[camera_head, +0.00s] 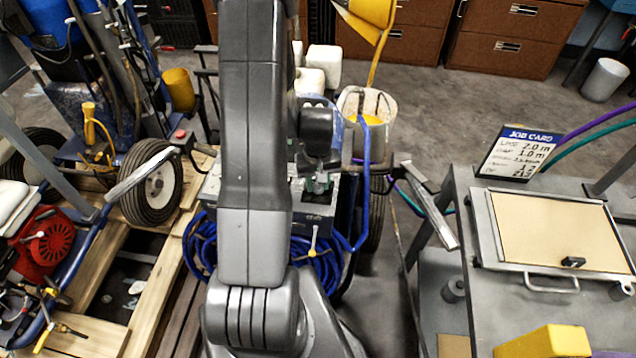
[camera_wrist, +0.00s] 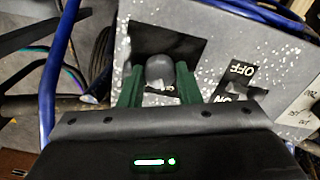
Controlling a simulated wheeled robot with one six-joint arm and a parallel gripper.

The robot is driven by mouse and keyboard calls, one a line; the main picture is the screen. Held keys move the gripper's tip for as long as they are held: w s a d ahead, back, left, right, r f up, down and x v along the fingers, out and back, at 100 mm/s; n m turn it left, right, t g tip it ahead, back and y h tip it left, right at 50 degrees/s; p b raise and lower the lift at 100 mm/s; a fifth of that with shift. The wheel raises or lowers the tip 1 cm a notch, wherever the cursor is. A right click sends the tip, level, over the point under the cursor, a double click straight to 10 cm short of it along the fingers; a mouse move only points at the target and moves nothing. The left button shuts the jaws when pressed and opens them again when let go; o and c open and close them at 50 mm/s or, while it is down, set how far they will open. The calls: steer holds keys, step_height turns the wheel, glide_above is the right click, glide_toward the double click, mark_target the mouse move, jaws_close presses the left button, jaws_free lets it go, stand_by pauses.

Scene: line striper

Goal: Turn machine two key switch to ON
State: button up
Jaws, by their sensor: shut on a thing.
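A grey, white-speckled control box (camera_wrist: 205,45) fills the middle of the wrist view. A dark rounded knob (camera_wrist: 160,66), seemingly the key switch, stands on its black plate (camera_wrist: 143,40). My gripper (camera_wrist: 158,82) has its two green fingers on either side of the knob and is shut on it. A pale label under the knob is mostly hidden, so I cannot read the switch position. In the head view, my gripper (camera_head: 318,182) is over the box (camera_head: 318,207), partly hidden by my arm.
Blue hose (camera_head: 362,190) loops around the machine, and a white bucket (camera_head: 350,102) stands behind it. A wheeled machine with a black tyre (camera_head: 150,185) is at left. A grey bench (camera_head: 462,215) with a job card (camera_head: 519,152) is at right. Grey floor shows behind.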

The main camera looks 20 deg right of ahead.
mark_target(318, 185)
steer(key=m+b, duration=0.3)
steer(key=m, duration=0.2)
steer(key=shift+f+m+b, duration=0.1)
steer(key=shift+m+b, duration=0.2)
steer(key=shift+m, duration=0.1)
steer(key=m+b, duration=0.2)
steer(key=m, duration=0.3)
steer(key=shift+m, duration=0.4)
steer(key=o, duration=1)
steer(key=shift+c, duration=0.2)
steer(key=shift+r, duration=0.2)
step_height(318, 185, up, 14)
steer(key=shift+f, duration=0.15)
